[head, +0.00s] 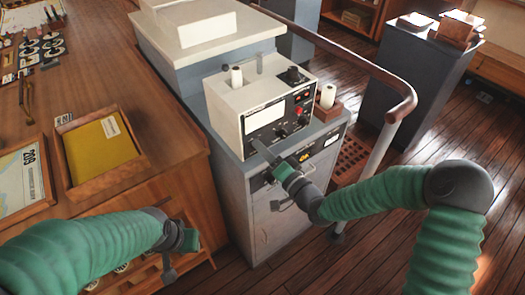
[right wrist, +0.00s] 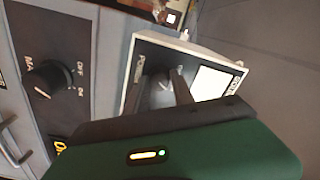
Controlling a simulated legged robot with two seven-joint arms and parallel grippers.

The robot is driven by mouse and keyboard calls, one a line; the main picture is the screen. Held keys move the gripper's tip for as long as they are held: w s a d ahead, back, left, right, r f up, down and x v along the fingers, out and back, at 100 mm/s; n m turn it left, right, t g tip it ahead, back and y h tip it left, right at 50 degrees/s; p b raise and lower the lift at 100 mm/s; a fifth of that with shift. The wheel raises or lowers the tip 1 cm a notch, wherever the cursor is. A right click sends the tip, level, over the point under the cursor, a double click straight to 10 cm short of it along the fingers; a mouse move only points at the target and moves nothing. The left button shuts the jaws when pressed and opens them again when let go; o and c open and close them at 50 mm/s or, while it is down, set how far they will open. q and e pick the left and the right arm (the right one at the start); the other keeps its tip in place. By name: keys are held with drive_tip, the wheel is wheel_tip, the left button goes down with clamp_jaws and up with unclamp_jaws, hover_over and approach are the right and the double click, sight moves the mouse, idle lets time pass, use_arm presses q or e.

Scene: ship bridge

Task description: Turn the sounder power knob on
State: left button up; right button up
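My right gripper (head: 262,152) reaches the lower left of that panel. In the right wrist view its two dark fingers (right wrist: 165,90) stand apart on either side of a small greyish knob (right wrist: 160,88), beside the lettering POWER. Whether they touch the knob is not clear, and the fingers hide part of it. The knob's setting cannot be read. My left gripper (head: 172,262) hangs at the lower left, away from the sounder; its fingers are not clear.
Another black knob (right wrist: 48,80), marked OFF and ON, sits on the grey cabinet panel. A wooden desk (head: 150,130) with a yellow folder (head: 95,148) is at left. A handrail (head: 385,85) curves behind the sounder at right. Paper rolls stand by the sounder.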

drive_tip(key=o, duration=0.4)
drive_tip(key=shift+c, duration=0.2)
drive_tip(key=shift+w+f, duration=0.15)
drive_tip(key=shift+f, duration=0.05)
drive_tip(key=p+v, duration=0.5)
drive_tip(key=v, duration=1.2)
drive_tip(key=shift+w, duration=0.1)
